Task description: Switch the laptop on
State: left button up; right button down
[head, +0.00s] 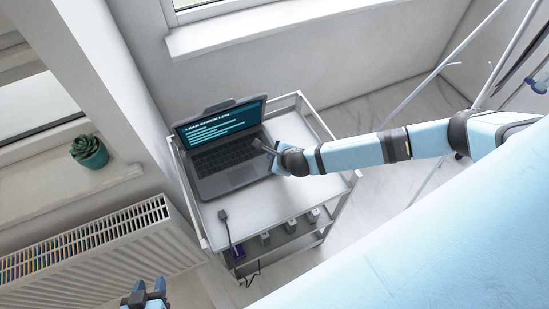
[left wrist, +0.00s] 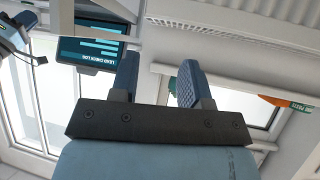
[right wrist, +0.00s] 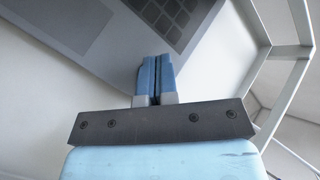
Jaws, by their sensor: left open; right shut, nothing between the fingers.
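The grey laptop (head: 228,165) stands open on the white top of a trolley (head: 293,182). Its screen (head: 220,122) is lit, with pale text lines on dark teal; it also shows upside down in the left wrist view (left wrist: 91,50). My right gripper (head: 266,150) is shut and empty at the right side of the laptop. In the right wrist view its fingertips (right wrist: 155,62) are at the laptop's edge, near a keyboard corner (right wrist: 172,14); I cannot tell if they touch. My left gripper (head: 147,288) is open and empty, low at the left, away from the laptop.
A dark charger plug (head: 223,215) lies on the trolley top, its cable hanging over the front edge. Small items stand on the lower shelf. A radiator (head: 95,245) and a sill with a potted succulent (head: 89,152) are at the left. Metal stand poles (head: 490,75) rise at the right.

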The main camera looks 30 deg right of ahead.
pick_arm(q)
jog(key=shift+r, duration=0.4)
pick_arm(e)
jog(key=shift+r, duration=0.25)
notch_tip(320, 180, up, 4)
jog(key=p, duration=0.4)
jog(key=shift+f+p, duration=0.2)
jog(key=shift+p, duration=0.2)
jog(key=shift+r+p, duration=0.85)
jog(key=shift+p, duration=0.15)
pick_arm(q)
jog(key=shift+n+y, duration=0.3)
jog(key=r, duration=0.3)
jog(key=a+r, duration=0.1)
jog(key=r, duration=0.1)
jog(key=shift+s+r+p, duration=0.25)
jog(key=shift+p, duration=0.15)
pick_arm(e)
jog(key=shift+r, duration=0.2)
pick_arm(q)
jog(key=shift+w+r, duration=0.1)
